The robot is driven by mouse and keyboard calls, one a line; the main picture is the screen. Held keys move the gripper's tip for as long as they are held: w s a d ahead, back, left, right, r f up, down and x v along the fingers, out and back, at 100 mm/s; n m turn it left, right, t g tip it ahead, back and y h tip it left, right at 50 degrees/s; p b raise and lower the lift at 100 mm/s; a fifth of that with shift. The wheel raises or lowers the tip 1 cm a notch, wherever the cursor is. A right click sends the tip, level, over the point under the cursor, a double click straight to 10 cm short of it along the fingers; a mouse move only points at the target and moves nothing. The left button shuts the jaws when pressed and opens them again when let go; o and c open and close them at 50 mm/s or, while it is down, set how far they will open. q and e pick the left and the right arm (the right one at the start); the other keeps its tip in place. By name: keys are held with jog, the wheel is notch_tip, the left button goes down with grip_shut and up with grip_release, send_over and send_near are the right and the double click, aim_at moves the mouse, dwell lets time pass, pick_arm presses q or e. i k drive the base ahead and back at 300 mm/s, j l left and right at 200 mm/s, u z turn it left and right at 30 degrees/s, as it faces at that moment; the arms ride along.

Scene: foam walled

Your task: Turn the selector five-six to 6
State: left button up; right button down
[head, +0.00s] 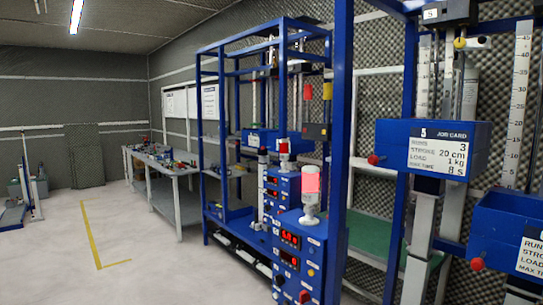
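The selector five-six cannot be made out for certain. A blue control box (317,259) stands at the middle front, with red lit displays (290,238) and small knobs and buttons too small to read. A red button or knob (305,296) sits low on its face. A blue carriage (388,132) on the right bears a job card (439,149) headed 5, reading stroke 20 cm, load 1 kg. A red knob (375,160) projects from its left side. Neither of my grippers is in view.
A second blue carriage (487,215) with a red knob (477,264) is cut off at the right edge. A blue post (341,150) stands between box and carriages. A grey workbench (165,168) with clutter lies farther back.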

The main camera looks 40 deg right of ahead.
aim_at(279, 279)
jog(key=z, duration=1.65)
